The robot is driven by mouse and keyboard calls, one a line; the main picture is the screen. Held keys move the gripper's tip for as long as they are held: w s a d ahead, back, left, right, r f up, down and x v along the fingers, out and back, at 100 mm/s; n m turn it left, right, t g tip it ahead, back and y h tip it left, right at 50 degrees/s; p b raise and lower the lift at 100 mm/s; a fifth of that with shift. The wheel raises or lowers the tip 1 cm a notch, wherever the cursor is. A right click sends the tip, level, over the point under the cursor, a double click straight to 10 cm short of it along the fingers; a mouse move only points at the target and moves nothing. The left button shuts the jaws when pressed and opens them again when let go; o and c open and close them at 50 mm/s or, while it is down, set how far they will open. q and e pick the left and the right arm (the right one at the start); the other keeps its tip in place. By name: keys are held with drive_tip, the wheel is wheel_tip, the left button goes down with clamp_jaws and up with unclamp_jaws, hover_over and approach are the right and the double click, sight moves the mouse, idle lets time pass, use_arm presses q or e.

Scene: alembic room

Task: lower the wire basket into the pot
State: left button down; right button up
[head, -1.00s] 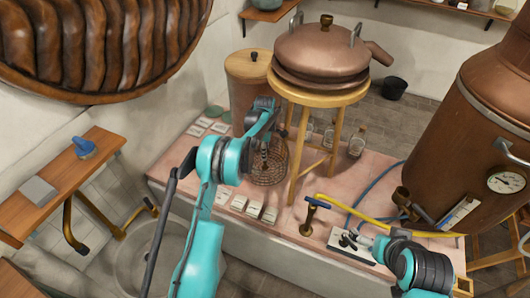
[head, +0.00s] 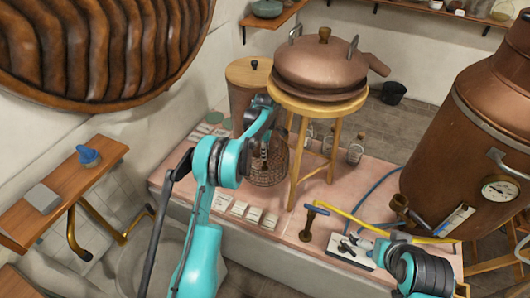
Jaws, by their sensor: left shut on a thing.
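The round brown wire basket (head: 267,172) is by the counter's middle, left of the stool's legs. My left gripper (head: 264,158) reaches down at the basket from above and is shut on it; the arm partly hides the grip. I cannot tell whether the basket touches the counter. The large copper pot (head: 450,150) stands at the right with a dial on its side; its mouth is outside the picture. My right gripper (head: 350,243) is low at the right, over a white plate, and its fingers are too small to read.
A wooden stool (head: 318,101) bearing a copper still head (head: 320,65) stands between basket and large pot. A copper vessel with a wooden lid (head: 247,72) is behind the basket. Cards, bottles, a brass stand (head: 308,222) and hoses occupy the pink counter (head: 180,170).

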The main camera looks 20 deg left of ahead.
use_arm(q)
drive_tip(key=s+r, duration=0.3)
drive_tip(key=s, duration=2.4)
drive_tip(key=shift+s+b, duration=0.15)
drive_tip(key=shift+b, duration=0.25)
drive_tip(key=shift+d, duration=0.1)
drive_tip(key=s+d+r+p, duration=0.3)
drive_tip(key=s+d+r, duration=0.1)
drive_tip(key=s, duration=0.2)
drive_tip(key=shift+s+d, duration=0.4)
idle(0.8)
drive_tip(key=shift+w, duration=0.1)
idle(1.0)
